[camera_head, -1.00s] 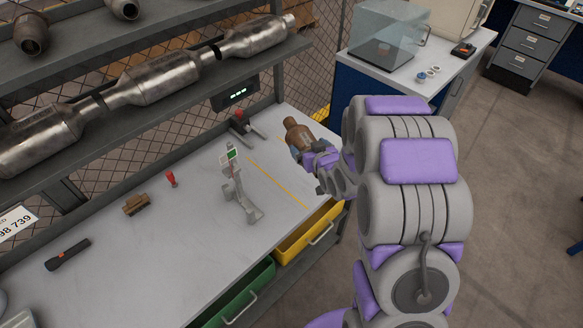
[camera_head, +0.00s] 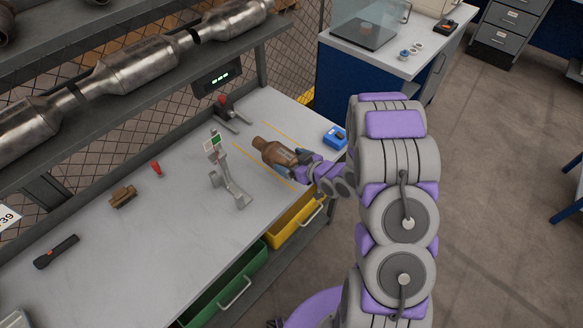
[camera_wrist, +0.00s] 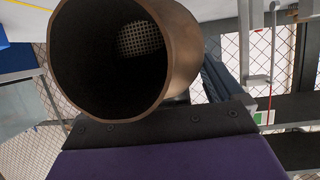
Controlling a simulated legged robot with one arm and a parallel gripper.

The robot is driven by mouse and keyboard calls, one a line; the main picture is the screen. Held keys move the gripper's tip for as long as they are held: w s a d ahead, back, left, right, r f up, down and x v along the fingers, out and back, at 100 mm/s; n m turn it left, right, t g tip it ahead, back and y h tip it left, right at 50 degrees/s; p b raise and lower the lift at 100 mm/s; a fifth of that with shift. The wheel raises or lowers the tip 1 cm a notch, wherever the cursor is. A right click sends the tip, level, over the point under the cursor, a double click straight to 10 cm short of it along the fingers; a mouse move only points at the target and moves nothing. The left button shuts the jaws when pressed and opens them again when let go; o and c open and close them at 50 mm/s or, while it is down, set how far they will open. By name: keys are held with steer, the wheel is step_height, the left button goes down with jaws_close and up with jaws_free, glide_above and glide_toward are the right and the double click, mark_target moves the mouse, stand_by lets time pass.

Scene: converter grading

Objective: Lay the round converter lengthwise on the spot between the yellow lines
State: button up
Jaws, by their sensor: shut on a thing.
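The round converter (camera_head: 272,151) is a brown, rusty cylinder with a narrower neck at its far left end. My gripper (camera_head: 297,160) is shut on its near right end. In the head view the converter is over the bench between two yellow lines (camera_head: 256,161), its length running slantwise across the picture. Whether it touches the bench top or hangs just above cannot be told. In the wrist view the converter's open end (camera_wrist: 125,60) faces the camera, with a mesh-like core inside. The fingertips are partly hidden by the converter.
A grey stand (camera_head: 229,185) with a small green-and-white display is left of the lines. A blue device (camera_head: 335,138) sits to the right. A red-topped clamp (camera_head: 228,113) is behind. A brown block (camera_head: 123,196), red item (camera_head: 156,168) and flashlight (camera_head: 57,252) lie further left.

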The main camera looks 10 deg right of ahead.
steer(key=w, duration=1)
steer(key=shift+w+d+f+b, duration=0.15)
steer(key=shift+d+f+b, duration=0.05)
steer(key=shift+f+b, duration=0.2)
steer(key=shift+w+f+b, duration=0.15)
steer(key=shift+f+b, duration=0.5)
steer(key=shift+f, duration=1.1)
steer(key=o, duration=1.7)
